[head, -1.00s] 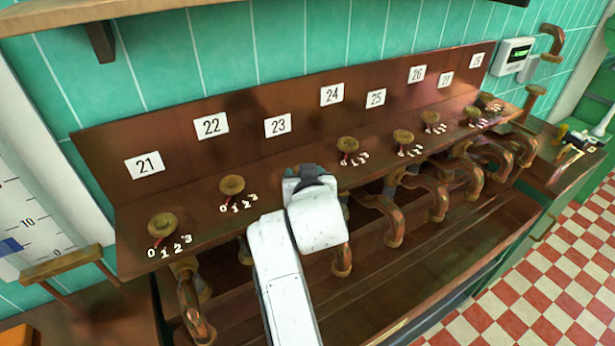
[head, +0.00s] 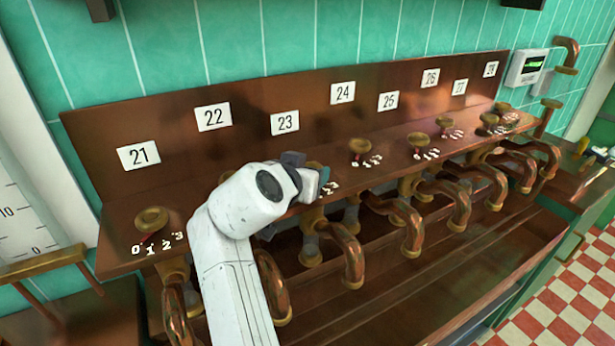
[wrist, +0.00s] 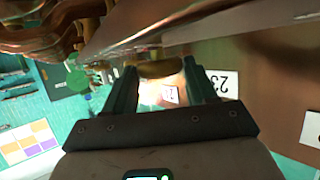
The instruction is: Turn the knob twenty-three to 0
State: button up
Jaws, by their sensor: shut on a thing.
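The label 23 (head: 285,123) is on the sloped copper backboard. Its knob is hidden by my gripper in the head view; only part of its white scale (head: 328,188) shows to the right. My gripper (head: 319,174) reaches in from the left at the ledge below that label. In the wrist view, my gripper (wrist: 160,85) has a finger on either side of a brass knob (wrist: 160,69) and is shut on it.
Knob 21 (head: 151,220) stands to the left and knob 24 (head: 360,148) to the right on the same ledge. My arm hides knob 22 below its label (head: 213,117). Curved copper pipes (head: 348,255) hang below the ledge's front edge.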

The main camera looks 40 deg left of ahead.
jog(key=o, duration=1.1)
jog(key=shift+c, duration=0.2)
jog(key=b+v, duration=0.1)
jog(key=v, duration=0.9)
jog(key=shift+s+r, duration=0.2)
jog(key=shift+s, duration=0.15)
jog(key=shift+d, duration=0.15)
